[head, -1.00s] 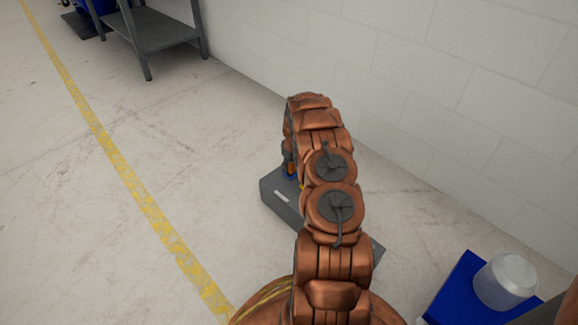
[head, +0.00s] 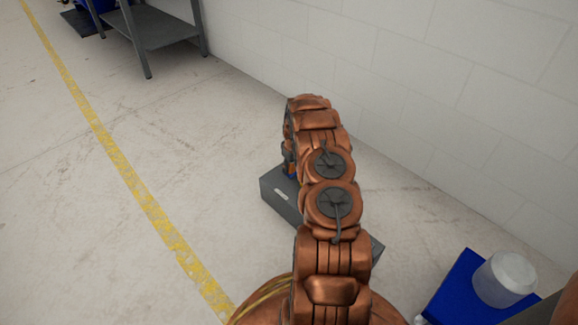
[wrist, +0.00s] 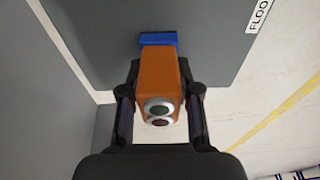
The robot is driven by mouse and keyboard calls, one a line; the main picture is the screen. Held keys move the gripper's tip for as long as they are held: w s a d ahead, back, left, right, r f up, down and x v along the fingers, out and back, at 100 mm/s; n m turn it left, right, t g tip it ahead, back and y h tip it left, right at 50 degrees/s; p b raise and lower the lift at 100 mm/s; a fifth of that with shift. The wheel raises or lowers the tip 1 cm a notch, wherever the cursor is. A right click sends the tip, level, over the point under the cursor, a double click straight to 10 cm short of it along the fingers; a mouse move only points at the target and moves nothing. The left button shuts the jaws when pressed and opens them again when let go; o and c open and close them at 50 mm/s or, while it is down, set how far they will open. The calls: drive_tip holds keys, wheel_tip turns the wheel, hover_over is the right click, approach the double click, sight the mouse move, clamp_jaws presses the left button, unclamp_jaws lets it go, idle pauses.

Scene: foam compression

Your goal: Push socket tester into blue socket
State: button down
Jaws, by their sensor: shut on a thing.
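In the wrist view my gripper (wrist: 160,105) is shut on an orange socket tester (wrist: 158,75) with two round, silver-rimmed dark ends facing the camera. The blue socket (wrist: 158,39) shows just beyond the tester's far end, on the grey box (wrist: 105,22). The tester covers part of the socket, so I cannot tell whether the two touch or how deep the tester sits. In the head view the grey box (head: 281,198) stands on the floor, partly behind my arm. A sliver of blue shows beside my arm there, and the gripper is mostly hidden.
A white block wall (head: 390,100) runs behind the box. A grey table (head: 165,30) stands at the back left. A blue surface with a translucent container (head: 505,279) is at the lower right. Open floor with a yellow line (head: 130,185) lies to the left.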

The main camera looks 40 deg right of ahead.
drive_tip(key=c, duration=0.7)
unclamp_jaws()
drive_tip(key=shift+r, duration=0.1)
drive_tip(key=shift+r+p, duration=1.2)
drive_tip(key=shift+r, duration=1.65)
drive_tip(key=shift+r, duration=0.1)
drive_tip(key=shift+s+r, duration=0.2)
drive_tip(key=shift+r, duration=1.1)
drive_tip(key=shift+s+r, duration=0.2)
drive_tip(key=shift+r, duration=1.05)
drive_tip(key=shift+s+r, duration=0.2)
drive_tip(key=shift+r, duration=1.1)
